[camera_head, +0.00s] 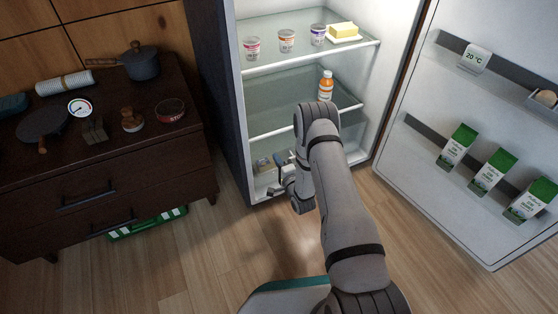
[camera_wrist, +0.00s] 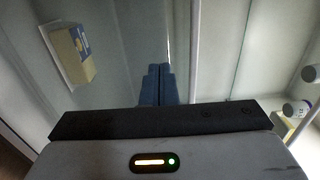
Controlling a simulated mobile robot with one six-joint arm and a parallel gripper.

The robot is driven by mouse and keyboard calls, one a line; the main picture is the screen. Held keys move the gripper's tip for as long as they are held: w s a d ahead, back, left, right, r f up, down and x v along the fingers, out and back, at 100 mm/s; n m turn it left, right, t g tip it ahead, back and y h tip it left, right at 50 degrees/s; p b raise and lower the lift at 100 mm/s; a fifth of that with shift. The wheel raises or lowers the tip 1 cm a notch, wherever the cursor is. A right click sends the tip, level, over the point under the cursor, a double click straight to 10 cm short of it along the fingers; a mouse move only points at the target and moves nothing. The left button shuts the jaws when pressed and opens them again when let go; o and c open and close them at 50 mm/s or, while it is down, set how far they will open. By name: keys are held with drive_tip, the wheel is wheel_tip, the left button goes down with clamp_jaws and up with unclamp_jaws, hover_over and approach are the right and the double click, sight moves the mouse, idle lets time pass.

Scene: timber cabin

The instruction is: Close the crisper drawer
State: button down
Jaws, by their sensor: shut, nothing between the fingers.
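The crisper drawer (camera_head: 261,184) is at the bottom of the open fridge in the head view, pale and partly hidden behind my arm. I cannot tell exactly how far out it stands. A small tan and blue carton (camera_head: 263,164) shows there, and it also shows at the upper left in the wrist view (camera_wrist: 76,54). My gripper (camera_head: 277,190) is low at the fridge's bottom opening, by the drawer. In the wrist view its two blue-grey fingers (camera_wrist: 158,80) are together with nothing between them. Whether they touch the drawer is unclear.
The fridge door (camera_head: 430,170) stands wide open on the right with several cartons in its rack. A dark cabinet (camera_head: 100,185) stands left. Wood floor in front is clear.

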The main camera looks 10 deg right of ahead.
drive_tip(key=p+v, duration=0.4)
drive_tip(key=v, duration=1)
drive_tip(key=shift+d, duration=0.1)
drive_tip(key=w+d+r+n+g+h+p, duration=0.1)
drive_tip(key=w+r+n+g+p, duration=0.3)
drive_tip(key=r, duration=0.7)
drive_tip(key=w+d+r+n+h+p, duration=0.1)
drive_tip(key=w+r+h+p, duration=0.1)
drive_tip(key=r+p, duration=0.65)
drive_tip(key=w+d+r+n+g+h+p, duration=0.1)
drive_tip(key=w+r+n+p, duration=0.15)
drive_tip(key=r, duration=1.15)
drive_tip(key=s+d+r+n+g+h+p, duration=0.15)
drive_tip(key=s+r+p, duration=0.25)
drive_tip(key=r, duration=0.6)
drive_tip(key=s+r+n+g+h+p, duration=0.15)
drive_tip(key=s+r+p, duration=0.25)
drive_tip(key=r, duration=0.6)
drive_tip(key=s+a+r+n+g+y+p, duration=0.1)
drive_tip(key=s+r+g+p, duration=0.5)
drive_tip(key=s+r+p, duration=0.6)
drive_tip(key=s+a+r+n, duration=0.1)
drive_tip(key=s+r+n, duration=0.1)
drive_tip(key=s+r, duration=0.9)
drive_tip(key=shift+s+r+n, duration=0.3)
drive_tip(key=shift+s+n, duration=0.05)
drive_tip(key=shift+s, duration=1.2)
